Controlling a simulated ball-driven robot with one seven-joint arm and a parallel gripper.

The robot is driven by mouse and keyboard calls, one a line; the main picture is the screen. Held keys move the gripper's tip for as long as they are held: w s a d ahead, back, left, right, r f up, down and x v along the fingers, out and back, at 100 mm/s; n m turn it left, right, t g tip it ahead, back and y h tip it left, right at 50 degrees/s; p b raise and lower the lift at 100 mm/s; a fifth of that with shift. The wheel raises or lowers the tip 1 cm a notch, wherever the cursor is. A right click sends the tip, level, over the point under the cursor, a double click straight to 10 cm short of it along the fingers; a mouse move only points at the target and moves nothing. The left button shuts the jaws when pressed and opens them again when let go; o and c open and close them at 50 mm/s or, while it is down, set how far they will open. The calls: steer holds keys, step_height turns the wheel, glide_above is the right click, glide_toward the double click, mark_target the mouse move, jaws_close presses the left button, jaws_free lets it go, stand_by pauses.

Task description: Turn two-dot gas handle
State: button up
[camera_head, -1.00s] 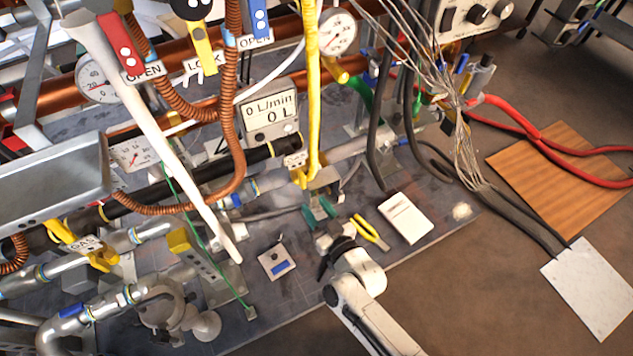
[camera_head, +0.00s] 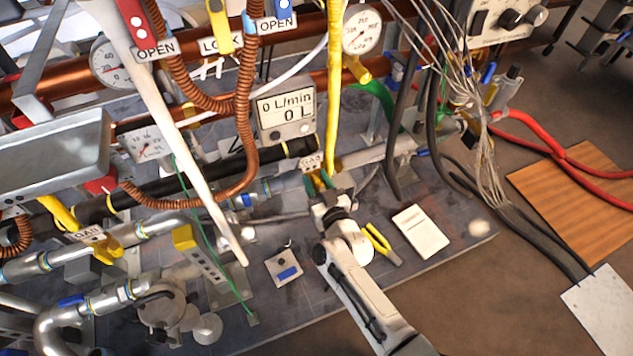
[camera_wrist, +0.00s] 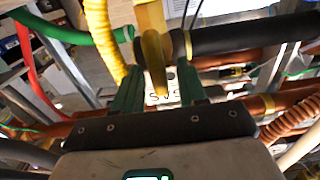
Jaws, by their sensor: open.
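A yellow gas handle (camera_wrist: 153,48) stands out in the wrist view, with its narrow end between my gripper's two green fingers. A white GAS label (camera_wrist: 172,88) sits behind it, upside down, with small dark dots too small to count surely. In the head view the same label (camera_head: 311,163) sits on the pipe under the yellow hose. My gripper (camera_head: 319,183) is open just below that label; its fingers (camera_wrist: 160,88) flank the handle, and I cannot tell whether they touch it. In the head view my gripper hides most of the handle.
Another yellow handle (camera_head: 58,213) with a GAS label (camera_head: 88,235) is at left. A yellow hose (camera_head: 334,90) rises by my gripper. Yellow-handled pliers (camera_head: 381,242) and a white card (camera_head: 420,231) lie on the board at right. Black cables (camera_head: 432,120) hang nearby.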

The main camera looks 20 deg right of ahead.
jaws_close()
stand_by(0.4)
